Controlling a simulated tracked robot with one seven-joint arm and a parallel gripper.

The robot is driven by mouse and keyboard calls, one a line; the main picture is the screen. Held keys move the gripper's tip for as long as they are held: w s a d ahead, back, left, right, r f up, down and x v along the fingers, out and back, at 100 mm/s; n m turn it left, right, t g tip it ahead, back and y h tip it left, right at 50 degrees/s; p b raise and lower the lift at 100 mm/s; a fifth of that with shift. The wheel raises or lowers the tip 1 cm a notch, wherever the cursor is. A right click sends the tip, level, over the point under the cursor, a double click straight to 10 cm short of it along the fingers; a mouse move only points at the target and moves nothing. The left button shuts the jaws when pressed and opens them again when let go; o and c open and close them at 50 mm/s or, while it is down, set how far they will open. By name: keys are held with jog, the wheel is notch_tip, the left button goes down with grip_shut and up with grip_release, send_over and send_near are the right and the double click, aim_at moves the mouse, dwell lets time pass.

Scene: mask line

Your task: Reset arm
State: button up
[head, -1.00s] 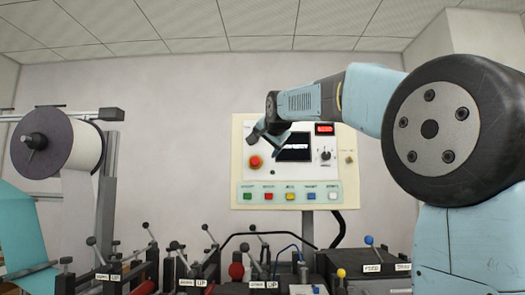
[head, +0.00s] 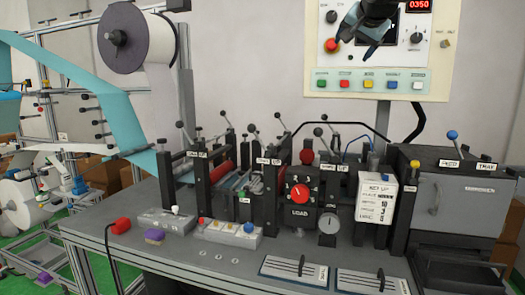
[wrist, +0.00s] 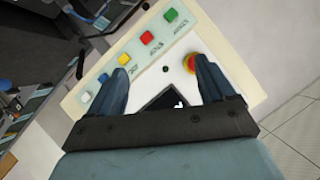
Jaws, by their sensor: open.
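My gripper (head: 356,34) is at the top of the head view, in front of the cream control panel (head: 446,75). In the wrist view its two blue-grey fingers (wrist: 160,85) are spread apart with nothing between them but the panel behind. The panel has a red emergency button (head: 332,45), a dark screen, a red display reading 0350 (head: 419,4) and a row of coloured buttons (head: 368,84). The emergency button also shows beside one finger in the wrist view (wrist: 190,62). I cannot tell whether the finger touches it. Most of my arm is out of the head view.
A grey machine table (head: 200,270) fills the lower head view. It carries several upright levers, a black unit with a red LOAD dial (head: 299,192), a SET UP card (head: 377,198) and a grey feed box (head: 458,172). A white roll (head: 138,40) and blue web (head: 85,90) stand at left.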

jog(key=s+a+f+n+g, duration=0.1)
jog(key=s+f+n+g, duration=0.2)
jog(key=s+f, duration=1.2)
jog(key=s+a+f+n+g, duration=0.1)
jog(key=s+f+n+g, duration=0.3)
jog(key=s+f, duration=1.1)
notch_tip(320, 180, down, 5)
jog(key=shift+f+n, duration=0.1)
jog(key=shift+n, duration=0.2)
jog(key=shift+c, duration=0.4)
